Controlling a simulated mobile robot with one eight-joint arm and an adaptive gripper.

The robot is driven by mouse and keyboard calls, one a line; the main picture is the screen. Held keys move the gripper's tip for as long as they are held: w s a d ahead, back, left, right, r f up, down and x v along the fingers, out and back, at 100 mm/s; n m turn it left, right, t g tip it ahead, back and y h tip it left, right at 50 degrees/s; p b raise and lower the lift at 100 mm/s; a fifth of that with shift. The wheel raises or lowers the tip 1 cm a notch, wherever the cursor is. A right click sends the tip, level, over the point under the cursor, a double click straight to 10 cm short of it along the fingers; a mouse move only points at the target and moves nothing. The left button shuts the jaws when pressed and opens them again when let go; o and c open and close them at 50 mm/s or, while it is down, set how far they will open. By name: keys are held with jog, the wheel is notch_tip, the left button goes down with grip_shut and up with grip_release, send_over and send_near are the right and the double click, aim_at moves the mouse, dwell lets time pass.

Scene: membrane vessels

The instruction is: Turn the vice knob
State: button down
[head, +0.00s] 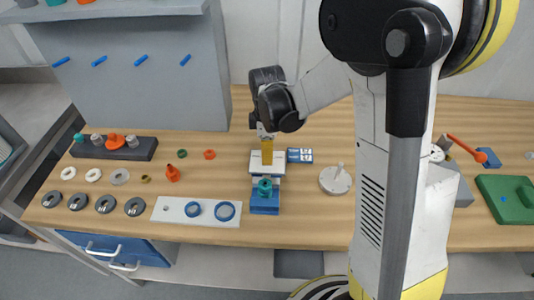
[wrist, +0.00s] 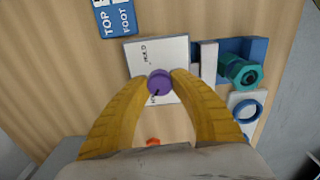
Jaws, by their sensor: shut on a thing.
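My gripper (head: 267,152) points down over the white plate (head: 258,169) of the blue vice (head: 264,204). In the wrist view its yellow fingers (wrist: 161,76) are shut on a round purple knob (wrist: 159,83) with a dark mark. The knob stands on the white plate (wrist: 172,52), which bears small lettering, partly hidden. A teal screw-like knob (head: 265,187) sits at the vice's front and also shows in the wrist view (wrist: 242,72), clear of my fingers. The purple knob is hidden in the head view.
A blue-and-white label card (head: 299,155) lies just right of the vice. A white round dish (head: 335,179) stands further right. A pale strip with blue rings (head: 196,211) lies to the left, near several loose rings and an orange piece (head: 172,174).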

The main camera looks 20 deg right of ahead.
jog(key=m, duration=0.3)
jog(key=shift+m, duration=0.4)
jog(key=m, duration=0.3)
jog(key=shift+m, duration=0.4)
jog(key=m, duration=0.7)
jog(key=shift+b, duration=0.3)
jog(key=m, duration=0.4)
jog(key=shift+m, duration=0.3)
jog(key=shift+d+m, duration=0.1)
jog(key=shift+m, duration=2.2)
